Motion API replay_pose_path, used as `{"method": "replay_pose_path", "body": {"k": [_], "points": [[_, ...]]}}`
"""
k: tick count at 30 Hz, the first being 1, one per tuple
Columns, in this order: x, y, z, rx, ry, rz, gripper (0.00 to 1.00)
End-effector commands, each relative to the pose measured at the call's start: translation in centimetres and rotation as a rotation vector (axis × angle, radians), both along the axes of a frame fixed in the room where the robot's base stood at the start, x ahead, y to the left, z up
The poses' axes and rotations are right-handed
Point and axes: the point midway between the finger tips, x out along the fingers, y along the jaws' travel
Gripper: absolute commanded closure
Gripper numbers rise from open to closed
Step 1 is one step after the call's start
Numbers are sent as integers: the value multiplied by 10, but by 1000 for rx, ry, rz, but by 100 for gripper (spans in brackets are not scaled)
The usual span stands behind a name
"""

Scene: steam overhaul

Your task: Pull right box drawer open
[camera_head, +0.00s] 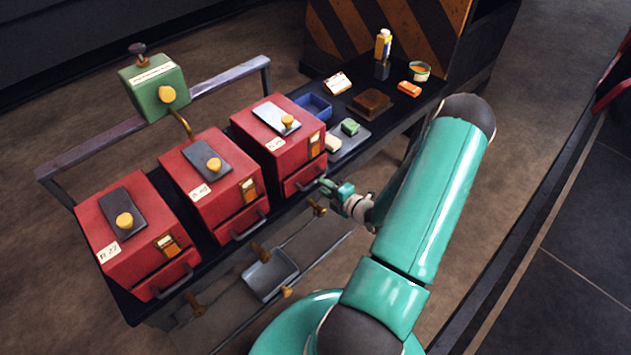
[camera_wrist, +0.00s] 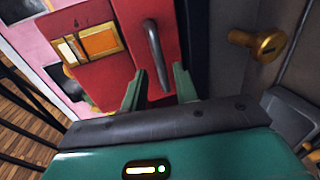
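The right red box (camera_head: 272,130) stands at the right end of a row of three on the dark bench. Its drawer (camera_head: 305,178) is at the lower front and looks shut. My gripper (camera_head: 328,185) is just in front of this drawer. In the wrist view, my gripper (camera_wrist: 159,72) has its two green fingers apart, one on each side of the lower end of the grey bar handle (camera_wrist: 152,42). I see gaps between the fingers and the handle. I cannot tell how deep the handle sits between them. The drawer front (camera_wrist: 130,25) is behind the handle.
The middle box (camera_head: 205,175) and left box (camera_head: 130,225) stand to the left. A grey tray (camera_head: 270,276) and brass valves (camera_head: 317,208) are below the bench edge. A blue tray (camera_head: 314,106) and small items lie beyond the right box.

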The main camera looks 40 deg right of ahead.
Motion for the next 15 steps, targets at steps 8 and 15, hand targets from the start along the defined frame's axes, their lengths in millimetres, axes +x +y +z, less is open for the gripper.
{"method": "replay_pose_path", "body": {"k": [8,15], "points": [[41,1,-9,-1,1,2,70],[48,1,-10,-1,1,1,70]]}}
